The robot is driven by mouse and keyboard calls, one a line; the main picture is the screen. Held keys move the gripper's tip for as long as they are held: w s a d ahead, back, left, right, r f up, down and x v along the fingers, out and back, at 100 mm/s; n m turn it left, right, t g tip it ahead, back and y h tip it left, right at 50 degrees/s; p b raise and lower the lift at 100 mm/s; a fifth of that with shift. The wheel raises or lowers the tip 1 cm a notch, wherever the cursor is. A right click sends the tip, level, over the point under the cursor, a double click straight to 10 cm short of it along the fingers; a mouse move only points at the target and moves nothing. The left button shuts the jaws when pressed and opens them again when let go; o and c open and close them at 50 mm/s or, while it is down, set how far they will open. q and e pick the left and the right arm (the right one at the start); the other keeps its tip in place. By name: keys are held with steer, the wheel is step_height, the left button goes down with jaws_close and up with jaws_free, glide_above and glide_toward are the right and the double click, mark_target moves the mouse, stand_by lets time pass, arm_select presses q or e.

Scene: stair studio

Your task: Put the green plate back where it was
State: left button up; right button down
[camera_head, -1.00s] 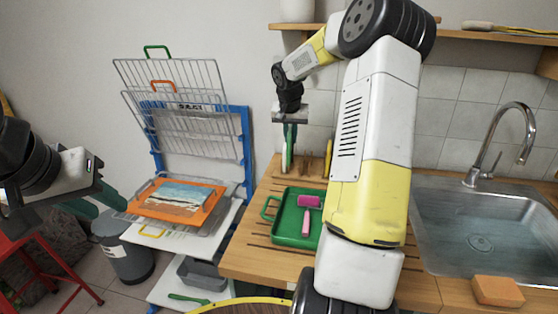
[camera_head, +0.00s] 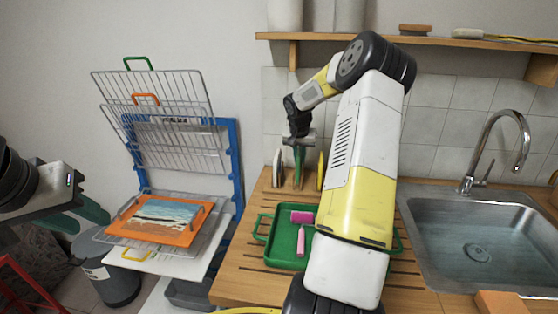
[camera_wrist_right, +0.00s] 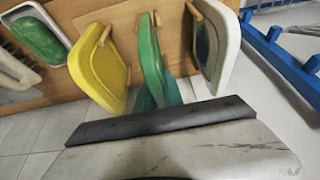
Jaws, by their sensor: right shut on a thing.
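The green plate (camera_head: 299,165) stands on edge below my right gripper (camera_head: 299,146), at the back of the wooden counter. In the right wrist view, my right gripper (camera_wrist_right: 160,92) is shut on the green plate (camera_wrist_right: 149,55), which is between wooden pegs. The yellow plate (camera_wrist_right: 104,70) stands to its left and a white-rimmed grey plate (camera_wrist_right: 215,45) to its right. I cannot tell whether the green plate's lower edge touches the rack base. My left gripper (camera_head: 85,216) is at the far left, empty, its dark green fingers apart.
The sink (camera_head: 480,245) is at right, a shelf (camera_head: 450,42) above. A wire drying rack (camera_head: 160,130) holding an orange-framed picture (camera_head: 160,220) stands left.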

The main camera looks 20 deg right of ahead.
steer(key=shift+f, duration=0.9)
steer(key=shift+f, duration=0.1)
steer(key=c, duration=1.5)
jaws_free()
steer(key=shift+f, duration=0.1)
